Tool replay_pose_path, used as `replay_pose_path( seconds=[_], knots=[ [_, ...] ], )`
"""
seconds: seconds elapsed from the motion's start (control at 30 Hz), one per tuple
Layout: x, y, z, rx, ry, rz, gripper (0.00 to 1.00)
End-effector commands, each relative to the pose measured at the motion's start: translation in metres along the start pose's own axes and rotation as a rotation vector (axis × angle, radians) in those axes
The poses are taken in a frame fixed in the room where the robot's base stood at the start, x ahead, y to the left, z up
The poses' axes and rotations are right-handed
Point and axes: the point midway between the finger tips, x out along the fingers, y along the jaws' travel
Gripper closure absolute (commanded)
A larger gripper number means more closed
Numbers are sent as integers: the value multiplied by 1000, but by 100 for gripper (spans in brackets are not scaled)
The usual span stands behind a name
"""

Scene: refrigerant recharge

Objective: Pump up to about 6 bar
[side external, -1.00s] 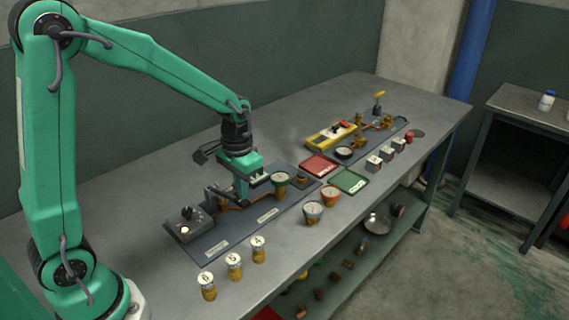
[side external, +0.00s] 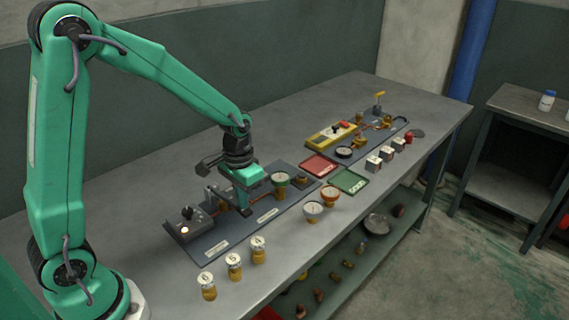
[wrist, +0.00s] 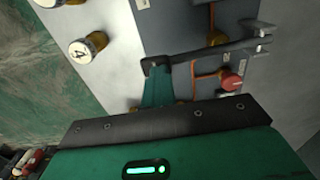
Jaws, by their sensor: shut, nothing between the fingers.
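My gripper (side external: 246,212) is shut and empty, pointing down over the front part of the near grey board (side external: 205,249). In the wrist view a green finger with a dark tip (wrist: 157,72) reaches into the picture. A dark bar (wrist: 215,52), which looks like a lever, runs right from beside that tip; I cannot tell whether they touch. A red knob (wrist: 232,82) shows below the bar in the wrist view.
A dark control box (side external: 188,222) with a lit lamp stands at the board's left. Red (side external: 320,165) and green (side external: 349,181) trays lie right. The back of the table is clear.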

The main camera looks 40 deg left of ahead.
Motion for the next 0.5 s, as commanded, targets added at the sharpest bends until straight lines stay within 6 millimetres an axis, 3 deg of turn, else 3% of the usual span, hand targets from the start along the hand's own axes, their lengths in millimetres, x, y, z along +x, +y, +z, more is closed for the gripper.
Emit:
replay_pose_path(
  seconds=[0.5],
  knots=[
    [11,-1,0,-2,-2,0,100]
  ],
)
